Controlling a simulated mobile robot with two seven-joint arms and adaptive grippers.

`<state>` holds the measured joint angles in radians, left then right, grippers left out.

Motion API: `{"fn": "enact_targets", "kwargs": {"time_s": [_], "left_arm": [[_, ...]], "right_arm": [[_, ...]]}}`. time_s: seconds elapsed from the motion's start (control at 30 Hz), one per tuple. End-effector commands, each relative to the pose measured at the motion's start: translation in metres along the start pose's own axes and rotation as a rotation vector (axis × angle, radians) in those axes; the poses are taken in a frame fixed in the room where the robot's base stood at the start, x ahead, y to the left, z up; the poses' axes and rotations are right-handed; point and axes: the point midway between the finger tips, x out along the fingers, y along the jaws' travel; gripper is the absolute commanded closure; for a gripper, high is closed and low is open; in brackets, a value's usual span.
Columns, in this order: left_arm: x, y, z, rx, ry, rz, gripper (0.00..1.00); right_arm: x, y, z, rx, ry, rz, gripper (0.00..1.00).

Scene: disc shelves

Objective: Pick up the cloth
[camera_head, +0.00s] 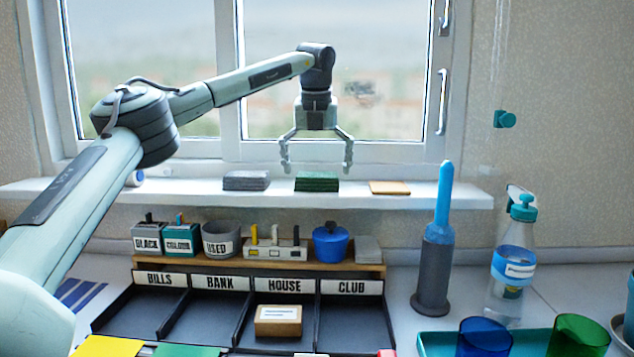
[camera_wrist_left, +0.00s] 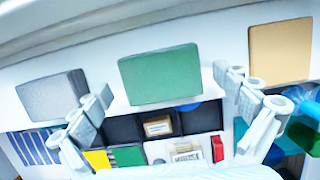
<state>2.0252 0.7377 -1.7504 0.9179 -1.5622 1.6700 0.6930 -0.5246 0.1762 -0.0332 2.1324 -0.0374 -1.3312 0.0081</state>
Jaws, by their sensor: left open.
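Three flat, folded-looking pieces lie in a row on the white window sill (camera_head: 440,195): a grey stack (camera_head: 246,180), a dark green stack (camera_head: 317,182) and a thin tan piece (camera_head: 390,187). I cannot tell for certain which is the cloth. My left gripper (camera_head: 317,170) is open and empty, fingers pointing down, above the green stack. In the left wrist view the green stack (camera_wrist_left: 160,75) lies between the spread fingers, the grey stack (camera_wrist_left: 54,96) beside the left finger and the tan piece (camera_wrist_left: 280,52) beyond the right one. My right gripper is not in view.
A window stands behind the sill. Below is a small shelf with labelled boxes and a blue pot (camera_head: 330,243), above a black tray (camera_head: 155,305) holding a small box (camera_head: 278,321). A blue-handled brush (camera_head: 436,245) and a spray bottle (camera_head: 512,262) stand at the right.

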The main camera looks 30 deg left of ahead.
Motion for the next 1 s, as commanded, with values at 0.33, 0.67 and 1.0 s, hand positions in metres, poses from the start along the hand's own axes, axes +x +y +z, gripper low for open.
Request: {"fn": "enact_targets", "kwargs": {"time_s": [0.33, 0.67, 1.0], "left_arm": [[0.0, 0.0, 0.0, 0.0, 0.0, 0.0, 0.3], [-0.001, 0.0, 0.0, 0.0, 0.0, 0.0, 0.41], [-0.03, -0.001, 0.008, 0.0, -0.002, -0.002, 0.41]], "right_arm": [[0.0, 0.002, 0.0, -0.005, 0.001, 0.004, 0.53], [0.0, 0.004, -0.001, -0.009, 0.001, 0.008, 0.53], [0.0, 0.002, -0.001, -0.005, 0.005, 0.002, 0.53]]}}
